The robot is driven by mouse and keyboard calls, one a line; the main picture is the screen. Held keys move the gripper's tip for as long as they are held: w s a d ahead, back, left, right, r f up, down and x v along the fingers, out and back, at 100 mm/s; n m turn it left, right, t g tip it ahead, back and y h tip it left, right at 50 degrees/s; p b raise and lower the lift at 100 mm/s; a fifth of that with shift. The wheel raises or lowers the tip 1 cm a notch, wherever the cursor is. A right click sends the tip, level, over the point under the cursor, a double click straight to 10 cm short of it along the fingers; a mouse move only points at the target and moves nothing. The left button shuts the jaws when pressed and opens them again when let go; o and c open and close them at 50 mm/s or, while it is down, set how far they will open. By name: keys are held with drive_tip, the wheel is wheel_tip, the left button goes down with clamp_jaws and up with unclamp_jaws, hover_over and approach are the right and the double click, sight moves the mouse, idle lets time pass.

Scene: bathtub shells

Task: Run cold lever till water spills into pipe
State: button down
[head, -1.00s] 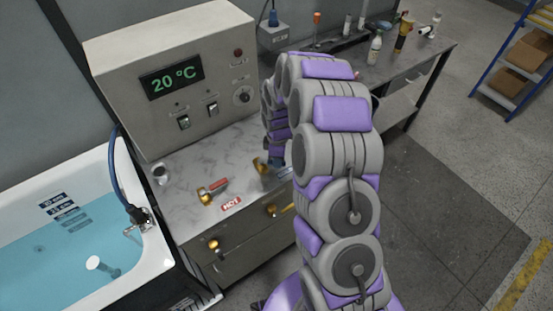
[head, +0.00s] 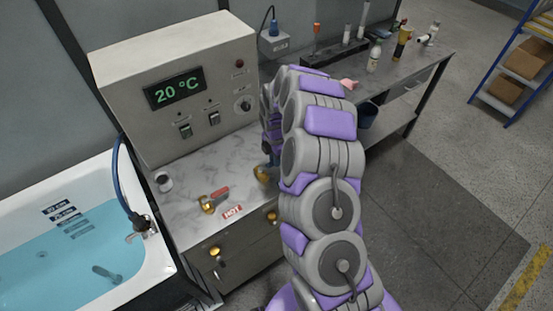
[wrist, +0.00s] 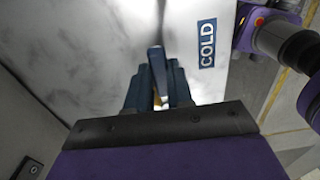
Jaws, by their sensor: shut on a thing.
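In the wrist view my gripper (wrist: 157,90) is shut on the blue cold lever (wrist: 157,62), with brass showing between its fingers. The COLD label (wrist: 207,43) lies just right of it. In the head view my arm hides the fingers and the lever; only part of the brass cold valve (head: 262,173) shows beside my arm. The bathtub (head: 165,262) at the left holds blue water (head: 60,270). The pipe (head: 107,273) stands in the tub and looks dark and under the water, with no white top showing.
The hot valve with a red lever (head: 213,199) and HOT label (head: 232,212) sits left of the cold valve. A control box (head: 180,90) reads 20 °C. A blue hose (head: 118,180) runs to the tub rim. Bottles (head: 374,57) stand on the far bench.

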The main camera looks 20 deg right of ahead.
drive_tip(key=shift+w+r, duration=0.1)
drive_tip(key=shift+w, duration=0.1)
idle(0.3)
drive_tip(key=c, duration=1)
unclamp_jaws()
drive_tip(key=shift+a, duration=0.1)
wheel_tip(320, 180, up, 17)
drive_tip(key=p, duration=0.1)
